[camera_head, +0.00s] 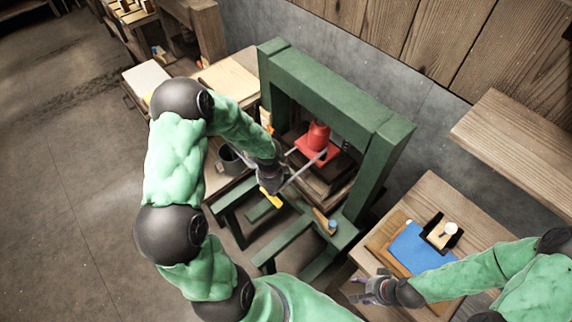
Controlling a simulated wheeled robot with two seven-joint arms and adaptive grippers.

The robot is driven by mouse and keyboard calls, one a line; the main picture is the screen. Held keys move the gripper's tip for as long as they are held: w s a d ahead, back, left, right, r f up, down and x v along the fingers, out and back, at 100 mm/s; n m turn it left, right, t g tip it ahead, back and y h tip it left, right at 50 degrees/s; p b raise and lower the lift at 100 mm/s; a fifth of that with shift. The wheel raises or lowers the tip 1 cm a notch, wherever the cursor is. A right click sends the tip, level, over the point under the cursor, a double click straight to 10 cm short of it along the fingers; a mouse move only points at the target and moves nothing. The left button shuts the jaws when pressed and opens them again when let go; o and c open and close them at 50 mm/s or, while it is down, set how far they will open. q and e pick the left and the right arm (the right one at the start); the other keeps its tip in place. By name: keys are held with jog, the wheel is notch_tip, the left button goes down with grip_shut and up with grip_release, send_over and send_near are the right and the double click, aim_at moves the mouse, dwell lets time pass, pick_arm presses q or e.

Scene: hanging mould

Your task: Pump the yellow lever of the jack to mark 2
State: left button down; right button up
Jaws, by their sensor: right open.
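The red jack (316,142) stands inside the green press frame (345,83). A thin grey rod runs from the jack down and left towards the yellow lever end (270,198). My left gripper (269,184) is at this lever end and covers part of it, with yellow showing just below the fingers. I cannot tell whether the fingers are closed on it. My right gripper (362,291) is open and empty, in front of the wooden table at the lower right. I cannot make out mark 2.
The table at right (455,198) holds a blue sheet (412,252) and a dark tray (438,236) with a pale round-topped object. A grey bucket (229,158) stands left of the press. A wooden shelf (515,150) juts out at right. The floor at left is clear.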

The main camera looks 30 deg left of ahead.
pick_arm(q)
notch_tip(320, 180, up, 12)
jog(key=p, duration=0.9)
